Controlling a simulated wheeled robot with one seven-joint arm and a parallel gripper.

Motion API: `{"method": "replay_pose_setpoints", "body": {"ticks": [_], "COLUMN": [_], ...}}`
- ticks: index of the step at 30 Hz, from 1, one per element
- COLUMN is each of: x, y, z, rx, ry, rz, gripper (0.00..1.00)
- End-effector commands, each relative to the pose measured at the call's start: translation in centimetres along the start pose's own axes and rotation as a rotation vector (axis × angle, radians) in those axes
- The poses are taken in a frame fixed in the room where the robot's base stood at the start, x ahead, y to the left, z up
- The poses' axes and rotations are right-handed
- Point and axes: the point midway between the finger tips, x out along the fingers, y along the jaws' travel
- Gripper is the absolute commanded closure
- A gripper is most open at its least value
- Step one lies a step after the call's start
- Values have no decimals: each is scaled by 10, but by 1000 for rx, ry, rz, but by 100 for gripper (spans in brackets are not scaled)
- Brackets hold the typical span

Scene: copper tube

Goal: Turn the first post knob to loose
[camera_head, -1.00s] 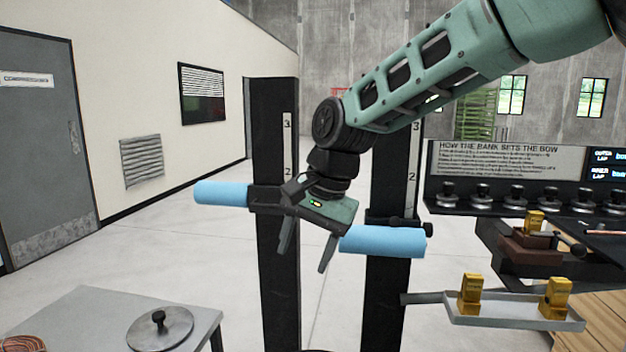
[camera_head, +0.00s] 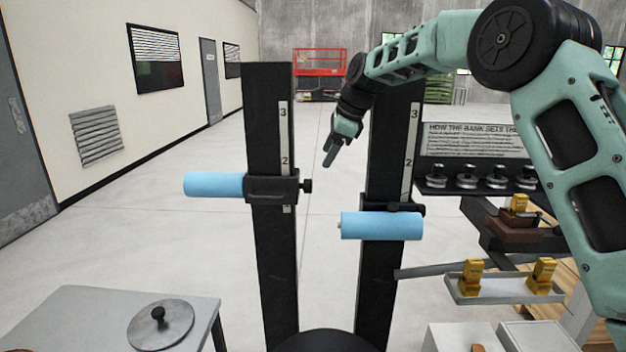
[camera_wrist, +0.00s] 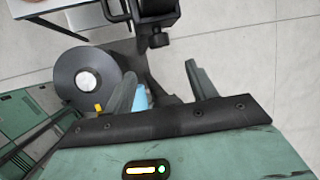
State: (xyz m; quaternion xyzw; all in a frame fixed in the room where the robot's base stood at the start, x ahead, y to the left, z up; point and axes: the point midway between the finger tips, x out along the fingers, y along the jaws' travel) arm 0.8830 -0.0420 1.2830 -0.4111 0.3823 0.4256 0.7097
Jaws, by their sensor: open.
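Two black posts with number scales stand side by side. The left post (camera_head: 268,120) carries a clamp collar (camera_head: 270,189) with a blue roller (camera_head: 213,185) to its left and a small black knob (camera_head: 306,186) on its right side. The right post (camera_head: 375,290) carries a blue roller (camera_head: 382,226) with a dark knob (camera_head: 419,210) at its right. Which post counts as first is not marked. My gripper (camera_head: 330,158) is open and empty, between the posts, above and right of the left knob. In the wrist view a black knob (camera_wrist: 159,40) shows just beyond the fingers, apart from them.
A grey table (camera_head: 70,315) with a round lidded disc (camera_head: 160,324) is at front left. At right are a tray (camera_head: 505,293) with yellow blocks (camera_head: 471,277) and a bench with several knobbed weights (camera_head: 495,178). Open floor lies between and behind the posts.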

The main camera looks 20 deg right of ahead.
Motion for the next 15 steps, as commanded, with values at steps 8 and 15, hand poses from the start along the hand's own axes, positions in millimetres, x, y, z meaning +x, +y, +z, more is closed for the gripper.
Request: {"method": "replay_pose_setpoints", "body": {"ticks": [8,15], "x": [58,96], "y": [0,0], "z": [1,1], "rx": [0,-2], "ry": [1,1], "rz": [4,2], "gripper": [43,43]}}
